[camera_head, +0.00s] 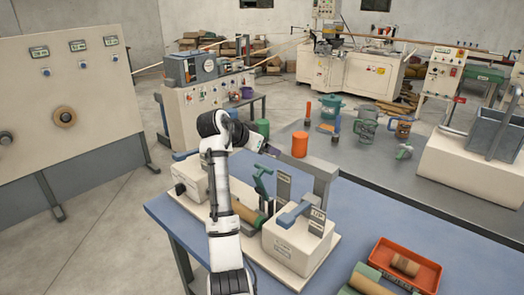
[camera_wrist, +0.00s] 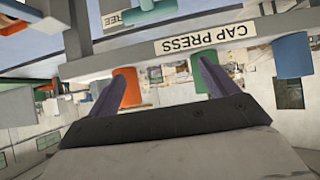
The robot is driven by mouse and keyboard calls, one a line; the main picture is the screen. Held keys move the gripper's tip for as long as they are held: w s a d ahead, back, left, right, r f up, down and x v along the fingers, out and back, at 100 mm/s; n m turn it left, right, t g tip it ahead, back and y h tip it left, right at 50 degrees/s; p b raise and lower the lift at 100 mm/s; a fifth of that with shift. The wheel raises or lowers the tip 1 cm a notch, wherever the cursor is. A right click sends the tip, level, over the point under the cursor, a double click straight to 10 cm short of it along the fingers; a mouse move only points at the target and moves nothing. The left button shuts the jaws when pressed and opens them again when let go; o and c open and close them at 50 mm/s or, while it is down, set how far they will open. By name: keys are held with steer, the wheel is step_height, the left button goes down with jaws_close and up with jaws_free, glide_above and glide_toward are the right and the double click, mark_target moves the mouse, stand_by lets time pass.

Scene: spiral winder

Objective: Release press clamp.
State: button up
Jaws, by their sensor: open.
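The press fixture stands on a pale base board (camera_head: 187,207) on the blue table. Its grey crossbar (camera_head: 322,172) carries a CAP PRESS label (camera_wrist: 205,39), inverted in the wrist view. A green lever (camera_head: 262,183) stands raised beside a green-and-tan roll (camera_head: 246,212). A blue lever (camera_head: 294,214) lies over the front pale block (camera_head: 290,245). I cannot tell which lever is the clamp's. My gripper (camera_head: 250,142) is at the bar's far end, behind the green lever. In the wrist view my gripper (camera_wrist: 162,73) is open and empty, its fingers spread before the bar.
An orange tray (camera_head: 421,278) and rolls (camera_head: 370,286) are at the table's near right. A grey bench (camera_head: 365,170) with tools lies beyond. Blue tabletop (camera_head: 350,210) is clear right of the fixture.

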steer(key=shift+s+a+r, duration=0.15)
steer(key=shift+s+r, duration=0.05)
steer(key=shift+r, duration=0.45)
steer(key=shift+s+a+r, duration=0.1)
steer(key=shift+s+r, duration=0.05)
steer(key=shift+r, duration=0.5)
steer(key=shift+s+a+r, duration=0.15)
steer(key=shift+s+r, duration=0.05)
steer(key=shift+r, duration=0.45)
steer(key=b+v, duration=0.4)
steer(key=v, duration=1)
steer(key=shift+w, duration=0.1)
